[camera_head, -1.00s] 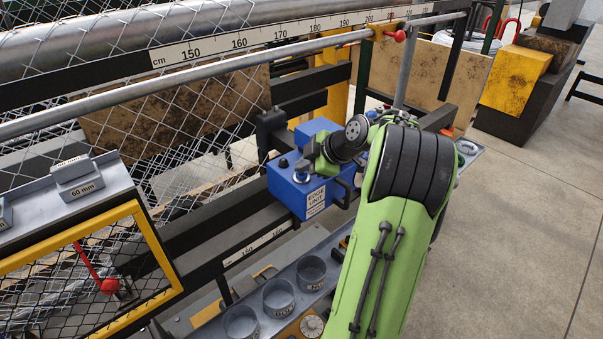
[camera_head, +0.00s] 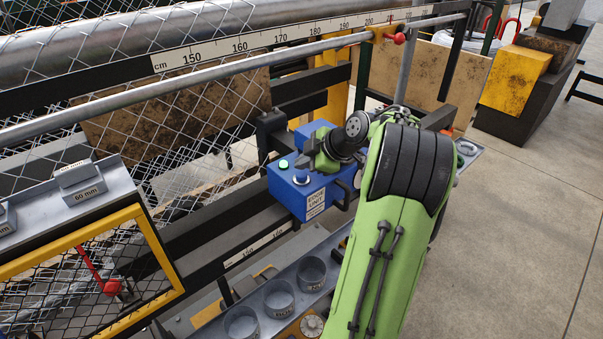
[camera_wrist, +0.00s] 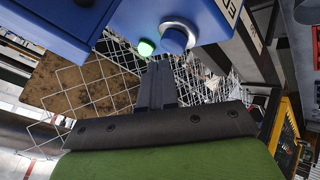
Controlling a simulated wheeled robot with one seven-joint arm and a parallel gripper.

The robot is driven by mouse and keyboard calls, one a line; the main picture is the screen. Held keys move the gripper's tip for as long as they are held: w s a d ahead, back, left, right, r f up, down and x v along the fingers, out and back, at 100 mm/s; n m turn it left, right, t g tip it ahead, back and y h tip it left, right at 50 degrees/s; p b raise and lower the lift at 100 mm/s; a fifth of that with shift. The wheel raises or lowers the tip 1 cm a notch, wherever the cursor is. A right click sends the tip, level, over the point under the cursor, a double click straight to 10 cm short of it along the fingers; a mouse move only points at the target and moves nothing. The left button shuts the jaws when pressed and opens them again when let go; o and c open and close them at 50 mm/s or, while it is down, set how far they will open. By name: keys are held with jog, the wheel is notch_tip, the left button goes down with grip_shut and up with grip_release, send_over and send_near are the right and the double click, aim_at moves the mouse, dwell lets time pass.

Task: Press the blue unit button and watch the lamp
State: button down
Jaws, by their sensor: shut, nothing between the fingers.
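The blue edge unit (camera_head: 312,192) is a box mounted on the machine frame, with a printed label on its front. On its top are a round blue button (camera_head: 301,177) with a pale rim and a small lamp (camera_head: 283,164), which is lit pale green. A small gap seems to show between fingertips and button. In the head view my gripper (camera_head: 303,161) is just behind the button.
A grey tray with several round cups (camera_head: 278,297) lies below the unit. A ruler rail (camera_head: 265,40) and a grey pipe (camera_head: 180,88) run above and behind it. Chain-link mesh (camera_head: 215,120) hangs at left. A yellow-framed guard (camera_head: 160,245) stands at lower left. Open floor lies at right.

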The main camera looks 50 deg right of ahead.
aim_at(304, 176)
jog(key=shift+r+p, duration=1.9)
jog(key=shift+r, duration=0.7)
jog(key=shift+f, duration=0.1)
